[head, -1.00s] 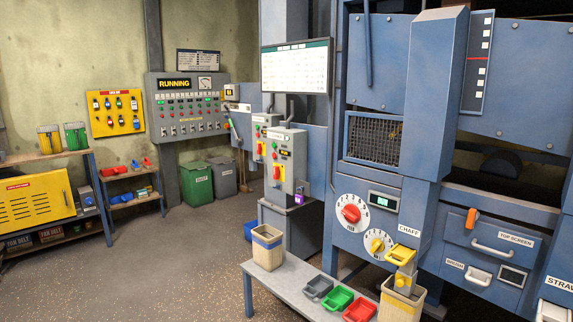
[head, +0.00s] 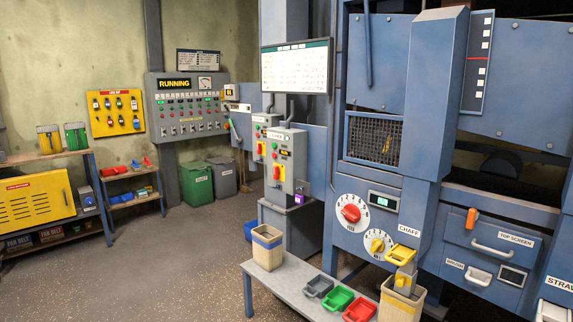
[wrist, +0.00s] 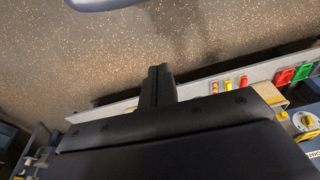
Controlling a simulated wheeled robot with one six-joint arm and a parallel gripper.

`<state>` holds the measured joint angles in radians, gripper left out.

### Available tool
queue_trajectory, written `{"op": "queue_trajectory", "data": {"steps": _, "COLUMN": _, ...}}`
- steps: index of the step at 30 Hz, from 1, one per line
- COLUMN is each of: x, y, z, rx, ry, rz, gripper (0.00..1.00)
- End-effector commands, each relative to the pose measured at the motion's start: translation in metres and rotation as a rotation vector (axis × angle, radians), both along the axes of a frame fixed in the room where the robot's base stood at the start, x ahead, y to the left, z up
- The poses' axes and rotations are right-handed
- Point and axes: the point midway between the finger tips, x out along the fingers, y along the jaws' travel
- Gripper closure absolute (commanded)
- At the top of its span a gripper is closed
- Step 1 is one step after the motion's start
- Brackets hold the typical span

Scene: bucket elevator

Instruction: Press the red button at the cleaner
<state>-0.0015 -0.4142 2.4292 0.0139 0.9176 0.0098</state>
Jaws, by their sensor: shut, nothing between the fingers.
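Two grey control boxes stand on posts left of the big blue machine in the head view. The label is too small to read surely, so I cannot tell whether this box is the cleaner's. The farther box (head: 265,122) is similar and partly hidden behind it. My gripper (wrist: 158,72) shows only in the wrist view, its dark fingers together and empty, over the floor and beside a long grey edge. No button shows clearly there.
A low grey bench (head: 262,284) with a beige bin (head: 267,248) and coloured trays stands before the machine. A red dial (head: 351,213) and a yellow dial (head: 377,244) are on the machine. The speckled floor (head: 170,265) at left is clear.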

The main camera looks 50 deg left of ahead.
Motion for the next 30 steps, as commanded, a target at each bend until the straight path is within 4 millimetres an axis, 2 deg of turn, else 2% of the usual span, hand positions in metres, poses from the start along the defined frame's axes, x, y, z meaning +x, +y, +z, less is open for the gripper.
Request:
{"op": "queue_trajectory", "data": {"steps": 5, "x": -0.003, "y": 0.000, "z": -0.002, "rx": -0.002, "ry": 0.007, "rz": 0.004, "gripper": 1.00}}
{"op": "queue_trajectory", "data": {"steps": 8, "x": 0.005, "y": 0.001, "z": -0.002, "rx": -0.010, "ry": -0.014, "rz": 0.029, "gripper": 1.00}}
{"op": "queue_trajectory", "data": {"steps": 11, "x": 0.034, "y": 0.006, "z": 0.004, "rx": -0.032, "ry": -0.093, "rz": 0.111, "gripper": 1.00}}
{"op": "queue_trajectory", "data": {"steps": 14, "x": 0.083, "y": 0.022, "z": 0.016, "rx": -0.069, "ry": -0.236, "rz": 0.255, "gripper": 1.00}}
{"op": "queue_trajectory", "data": {"steps": 17, "x": 0.141, "y": 0.053, "z": 0.036, "rx": -0.115, "ry": -0.422, "rz": 0.439, "gripper": 1.00}}
{"op": "queue_trajectory", "data": {"steps": 18, "x": 0.163, "y": 0.069, "z": 0.045, "rx": -0.132, "ry": -0.501, "rz": 0.514, "gripper": 1.00}}
{"op": "queue_trajectory", "data": {"steps": 20, "x": 0.193, "y": 0.097, "z": 0.060, "rx": -0.156, "ry": -0.620, "rz": 0.623, "gripper": 1.00}}
{"op": "queue_trajectory", "data": {"steps": 21, "x": 0.210, "y": 0.117, "z": 0.070, "rx": -0.172, "ry": -0.700, "rz": 0.695, "gripper": 1.00}}
{"op": "queue_trajectory", "data": {"steps": 25, "x": 0.252, "y": 0.189, "z": 0.103, "rx": -0.210, "ry": -0.960, "rz": 0.903, "gripper": 1.00}}
{"op": "queue_trajectory", "data": {"steps": 27, "x": 0.264, "y": 0.226, "z": 0.119, "rx": -0.225, "ry": -1.092, "rz": 0.994, "gripper": 1.00}}
{"op": "queue_trajectory", "data": {"steps": 30, "x": 0.271, "y": 0.272, "z": 0.139, "rx": -0.239, "ry": -1.250, "rz": 1.091, "gripper": 1.00}}
